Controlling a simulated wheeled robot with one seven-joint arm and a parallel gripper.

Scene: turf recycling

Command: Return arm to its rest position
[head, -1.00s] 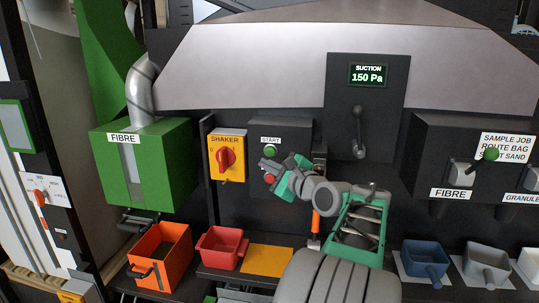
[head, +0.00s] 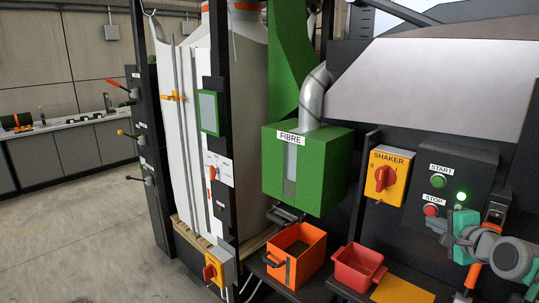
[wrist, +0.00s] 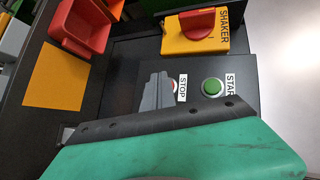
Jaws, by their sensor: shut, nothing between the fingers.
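My gripper (head: 437,224) is at the right of the head view, in front of the dark start/stop panel, just below the red STOP button (head: 431,210). Its fingers are shut and empty. In the wrist view its grey fingertip (wrist: 157,93) covers most of the STOP button; whether it touches is unclear. The green START button (head: 438,181) is uncovered above STOP and also shows in the wrist view (wrist: 213,88). My arm reaches in from the lower right, partly cut off.
The yellow SHAKER switch (head: 386,177) is left of the panel. A green FIBRE box (head: 330,170) hangs further left, above an orange bin (head: 316,251). A red scoop (head: 358,268) and a yellow mat (head: 402,291) lie on the shelf below. Open floor (head: 80,220) shows at left.

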